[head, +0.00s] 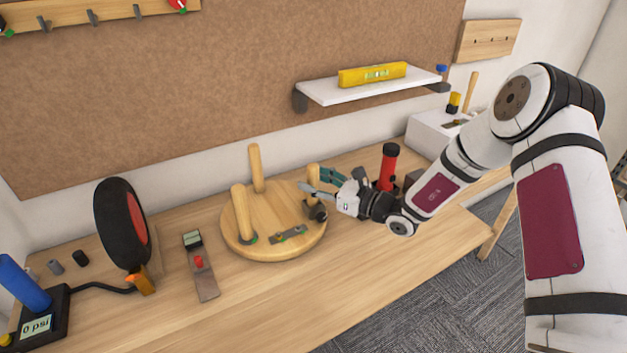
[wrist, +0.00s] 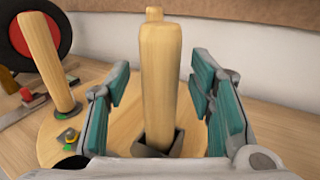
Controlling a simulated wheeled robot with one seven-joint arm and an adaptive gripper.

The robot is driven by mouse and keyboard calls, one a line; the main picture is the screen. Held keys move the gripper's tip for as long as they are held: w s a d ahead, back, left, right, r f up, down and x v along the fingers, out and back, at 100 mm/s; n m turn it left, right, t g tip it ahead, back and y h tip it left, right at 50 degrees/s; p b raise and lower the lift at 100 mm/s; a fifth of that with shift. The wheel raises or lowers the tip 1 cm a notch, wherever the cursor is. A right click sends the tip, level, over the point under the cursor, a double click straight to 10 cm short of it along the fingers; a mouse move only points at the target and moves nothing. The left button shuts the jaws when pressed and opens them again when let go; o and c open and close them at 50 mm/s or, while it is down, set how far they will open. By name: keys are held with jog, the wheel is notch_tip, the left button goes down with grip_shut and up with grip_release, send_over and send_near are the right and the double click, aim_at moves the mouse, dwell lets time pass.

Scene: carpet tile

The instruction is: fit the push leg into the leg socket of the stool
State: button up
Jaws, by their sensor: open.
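The round wooden stool seat (head: 268,218) lies flat on the bench with legs standing up from it. The push leg (wrist: 160,75) appears to be the wooden leg between my jaws; its top also shows in the head view (head: 313,170). It stands about upright, its lower end at the dark leg socket (wrist: 150,150), which also shows in the head view (head: 317,211). How deep it sits is hidden. My gripper (head: 314,182) is open, with teal pads on either side of the leg and visible gaps in the wrist view.
Two other legs stand at the seat's back (head: 256,168) and left (head: 241,213). A small metal plate (head: 288,234) lies on the seat. A red bottle (head: 388,168) stands right of my gripper. A shelf with a yellow level (head: 372,75) hangs above.

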jog(key=v, duration=1.1)
jog(key=shift+d, duration=0.2)
jog(key=shift+s, duration=0.1)
jog(key=shift+r, duration=0.15)
jog(key=s+a+r+n+g+h, duration=0.1)
jog(key=s+r+n+g+h, duration=0.1)
jog(key=s+r+n+g, duration=0.55)
jog(key=s+a+r+n+g+h, duration=0.1)
jog(key=s+r+n+g+h, duration=0.15)
jog(key=s+r+n, duration=0.6)
jog(key=s+d+r+n+t+h, duration=0.2)
jog(key=s+d+n+t+h, duration=0.1)
jog(key=s+d, duration=0.5)
jog(key=s+d+r+n+t+h, duration=0.2)
jog(key=s+d+n+t+h, duration=0.1)
jog(key=s+d+h, duration=0.5)
jog(key=shift+s+n, duration=0.4)
jog(key=shift+n, duration=0.5)
jog(key=shift+r, duration=0.15)
